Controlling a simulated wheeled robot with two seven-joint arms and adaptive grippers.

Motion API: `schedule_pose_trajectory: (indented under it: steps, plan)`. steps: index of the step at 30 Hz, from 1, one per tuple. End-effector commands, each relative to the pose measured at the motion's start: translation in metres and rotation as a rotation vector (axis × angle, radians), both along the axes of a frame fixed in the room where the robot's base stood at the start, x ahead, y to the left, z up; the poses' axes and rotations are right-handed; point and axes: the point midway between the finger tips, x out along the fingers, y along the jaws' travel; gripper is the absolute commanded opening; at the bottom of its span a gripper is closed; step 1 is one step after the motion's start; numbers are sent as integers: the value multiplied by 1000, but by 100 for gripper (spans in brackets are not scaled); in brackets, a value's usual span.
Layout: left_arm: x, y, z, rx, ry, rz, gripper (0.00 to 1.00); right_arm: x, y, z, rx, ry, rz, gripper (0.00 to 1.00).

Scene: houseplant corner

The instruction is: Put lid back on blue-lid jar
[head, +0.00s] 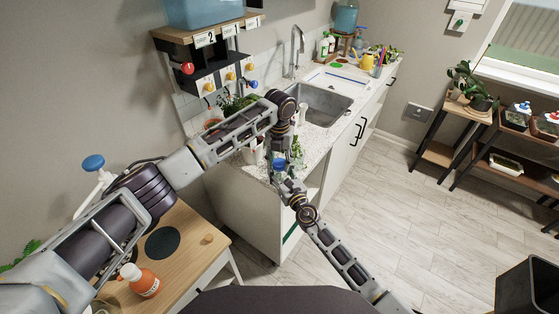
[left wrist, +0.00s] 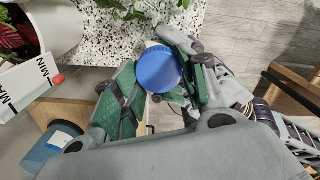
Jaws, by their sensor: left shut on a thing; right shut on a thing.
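A round blue lid (left wrist: 158,69) sits between the green-padded fingers of my left gripper (left wrist: 162,82) in the left wrist view. In the head view it shows as a small blue spot (head: 280,163) where my two arms meet, in front of the counter's near end. My left gripper (head: 278,157) is shut on the lid from above. My right gripper (head: 284,180) comes from below and is shut on the jar, which is mostly hidden by the lid and fingers. I cannot tell whether lid and jar touch.
The speckled counter (head: 318,130) with a sink (head: 312,103) lies just behind. A white pot with a red-leaved plant (left wrist: 12,32) and a printed card (left wrist: 28,88) are close to my left gripper. A wooden table (head: 185,255) with an orange bottle (head: 140,280) stands at lower left.

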Motion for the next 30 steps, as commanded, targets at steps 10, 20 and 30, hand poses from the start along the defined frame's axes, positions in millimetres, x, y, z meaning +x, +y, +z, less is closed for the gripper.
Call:
schedule_pose_trajectory:
  steps: [10,20,30]
  plan:
    - [2,2,1,1,-4,-285,35,-1,0,-1,-1,2,1,0]
    - [1,2,0,-1,-2,-460,35,0,0,-1,-1,2,1,0]
    - [1,2,0,-1,-1,-461,51,0,0,-1,0,1,1,0]
